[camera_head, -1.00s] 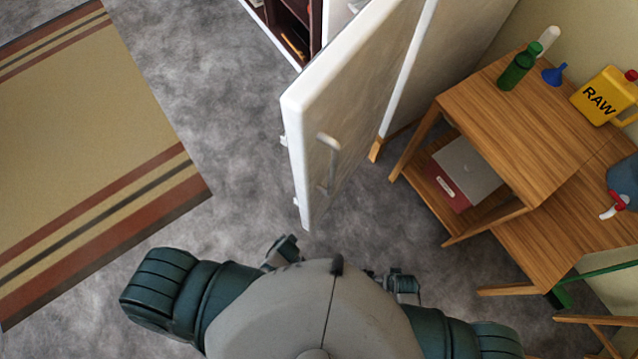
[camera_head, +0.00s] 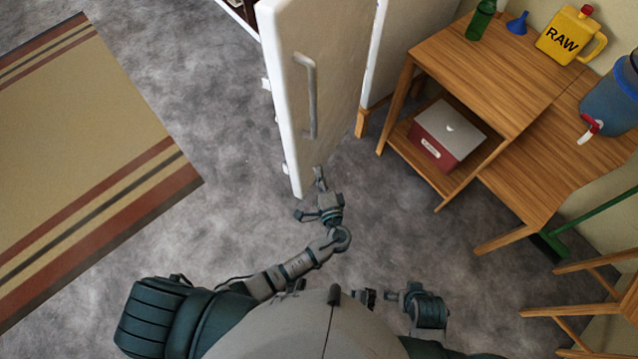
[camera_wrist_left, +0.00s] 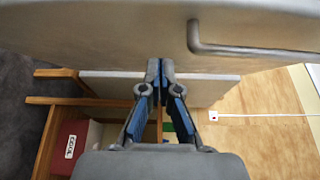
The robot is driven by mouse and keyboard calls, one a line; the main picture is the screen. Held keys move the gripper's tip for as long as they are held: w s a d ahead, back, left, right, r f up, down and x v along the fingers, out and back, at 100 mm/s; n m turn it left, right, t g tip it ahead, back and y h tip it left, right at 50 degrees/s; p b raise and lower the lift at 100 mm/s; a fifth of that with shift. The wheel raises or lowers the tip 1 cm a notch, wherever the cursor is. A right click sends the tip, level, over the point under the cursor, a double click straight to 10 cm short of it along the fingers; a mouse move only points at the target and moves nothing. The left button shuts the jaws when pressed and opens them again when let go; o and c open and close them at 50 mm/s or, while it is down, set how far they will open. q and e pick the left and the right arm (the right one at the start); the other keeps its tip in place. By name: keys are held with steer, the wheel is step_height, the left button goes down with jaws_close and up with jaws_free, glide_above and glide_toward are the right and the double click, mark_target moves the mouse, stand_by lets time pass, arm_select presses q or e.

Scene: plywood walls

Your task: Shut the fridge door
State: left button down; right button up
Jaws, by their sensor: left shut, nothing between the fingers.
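The white fridge door (camera_head: 325,80) stands open in the head view, with its grey bar handle (camera_head: 311,98) on the face towards the right. My left gripper (camera_head: 319,180) is shut and empty at the door's near lower end. In the left wrist view the shut fingertips (camera_wrist_left: 160,68) point at the door face (camera_wrist_left: 120,35), and the handle (camera_wrist_left: 255,52) is to their right. I cannot tell whether the fingertips touch the door. My right gripper (camera_head: 372,296) is partly hidden beside my body, and its jaws cannot be made out.
Wooden tables (camera_head: 490,75) stand on the right with a green bottle (camera_head: 481,20), a yellow RAW jug (camera_head: 570,35) and a blue container (camera_head: 612,105). A red and grey box (camera_head: 448,135) sits on the lower shelf. A striped rug (camera_head: 85,150) lies left on open grey floor.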

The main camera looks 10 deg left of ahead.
mark_target(300, 145)
arm_select(q)
steer(key=w+a, duration=0.1)
steer(key=a, duration=0.1)
steer(key=w+a, duration=0.3)
steer(key=a, duration=0.1)
steer(key=shift+w+a+f, duration=0.1)
steer(key=shift+w, duration=0.25)
steer(key=shift+a, duration=0.45)
steer(key=shift+w+d, duration=0.1)
steer(key=shift+d, duration=0.4)
steer(key=shift+a, duration=0.1)
